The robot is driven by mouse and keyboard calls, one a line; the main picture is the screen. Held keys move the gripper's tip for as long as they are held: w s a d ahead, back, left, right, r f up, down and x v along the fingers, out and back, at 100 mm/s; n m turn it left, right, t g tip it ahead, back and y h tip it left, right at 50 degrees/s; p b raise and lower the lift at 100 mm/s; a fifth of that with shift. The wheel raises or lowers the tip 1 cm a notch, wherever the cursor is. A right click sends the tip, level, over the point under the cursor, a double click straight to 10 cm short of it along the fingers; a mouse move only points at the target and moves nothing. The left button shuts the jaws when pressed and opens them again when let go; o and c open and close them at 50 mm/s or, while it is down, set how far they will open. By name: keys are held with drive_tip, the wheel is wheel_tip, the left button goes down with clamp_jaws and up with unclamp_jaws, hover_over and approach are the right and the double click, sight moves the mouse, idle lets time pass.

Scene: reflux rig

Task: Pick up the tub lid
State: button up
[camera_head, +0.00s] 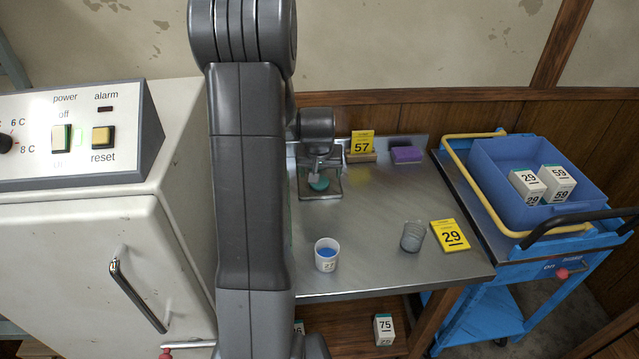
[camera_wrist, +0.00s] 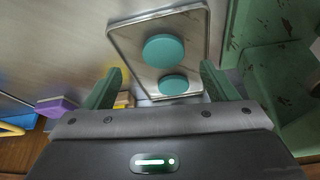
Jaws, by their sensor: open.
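The tub lid (camera_head: 319,184) is a small teal disc on a shiny metal tray (camera_head: 329,195) at the back left of the steel table. My gripper (camera_head: 318,170) is over the tray, close to the lid and partly covering it. In the wrist view, the green fingers of my gripper (camera_wrist: 161,70) are apart with nothing held between them. Two round teal shapes show there, a larger one (camera_wrist: 163,50) and a smaller one (camera_wrist: 173,84); I cannot tell whether one is a reflection. A white tub (camera_head: 326,255) with blue contents stands nearer the table's front.
A grey cup (camera_head: 412,237) and a yellow 29 card (camera_head: 450,235) are at the right of the table. A yellow 57 sign (camera_head: 361,143) and a purple block (camera_head: 407,155) stand along the back. A blue cart (camera_head: 510,240) is on the right. The table middle is clear.

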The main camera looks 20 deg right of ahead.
sight(319, 185)
drive_tip(key=shift+a+p+x, duration=0.15)
drive_tip(key=shift+p+x, duration=0.05)
drive_tip(key=shift+x, duration=1.15)
drive_tip(key=shift+a+p+x, duration=0.1)
drive_tip(key=shift+p+x, duration=0.05)
drive_tip(key=shift+x, duration=1.2)
drive_tip(key=shift+c, duration=0.2)
drive_tip(key=c, duration=1)
